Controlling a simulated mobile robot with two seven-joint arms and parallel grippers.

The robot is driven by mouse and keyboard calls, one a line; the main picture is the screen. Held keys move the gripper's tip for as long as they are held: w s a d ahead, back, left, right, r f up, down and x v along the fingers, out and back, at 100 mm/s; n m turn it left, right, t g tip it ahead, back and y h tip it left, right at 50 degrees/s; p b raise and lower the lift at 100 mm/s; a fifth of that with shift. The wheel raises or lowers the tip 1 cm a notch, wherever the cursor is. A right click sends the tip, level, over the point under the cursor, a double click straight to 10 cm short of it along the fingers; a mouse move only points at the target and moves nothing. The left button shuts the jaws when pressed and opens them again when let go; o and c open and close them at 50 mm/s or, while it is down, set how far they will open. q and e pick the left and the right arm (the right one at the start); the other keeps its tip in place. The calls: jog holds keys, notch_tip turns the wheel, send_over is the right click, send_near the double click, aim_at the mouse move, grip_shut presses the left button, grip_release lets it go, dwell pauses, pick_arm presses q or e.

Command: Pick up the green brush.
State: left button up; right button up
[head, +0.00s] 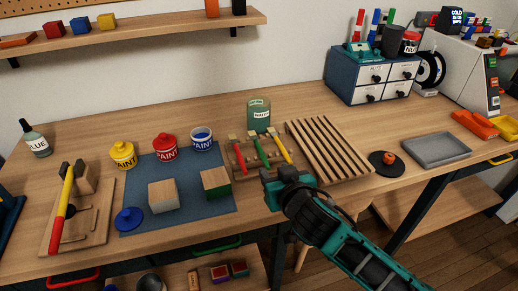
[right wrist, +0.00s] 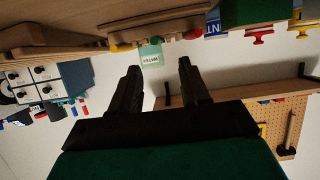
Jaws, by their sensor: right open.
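The green brush (head: 262,152) lies in a wooden rack (head: 240,171), between a red brush (head: 238,154) and a yellow brush (head: 283,150). My right gripper (head: 268,180) is just in front of the rack's near edge, apart from the green brush. Its fingers are hard to make out in the head view. In the upside-down right wrist view, the right gripper (right wrist: 158,65) has its two dark fingers spread with nothing between them. A green end, likely the green brush (right wrist: 156,40), shows beyond the gap. My left gripper is not in view.
A green water jar (head: 259,115) stands behind the rack. A slatted wooden rack (head: 330,150) is close on the right. Paint pots and two blocks, one green-sided (head: 215,183), occupy the blue mat (head: 190,207) on the left.

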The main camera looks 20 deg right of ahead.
aim_at(266, 162)
jog(key=shift+d+f+x, duration=0.1)
jog(key=shift+x, duration=1.95)
jog(key=shift+d+f+x, duration=0.1)
jog(key=shift+x, duration=1.95)
jog(key=shift+s, duration=0.1)
grip_shut()
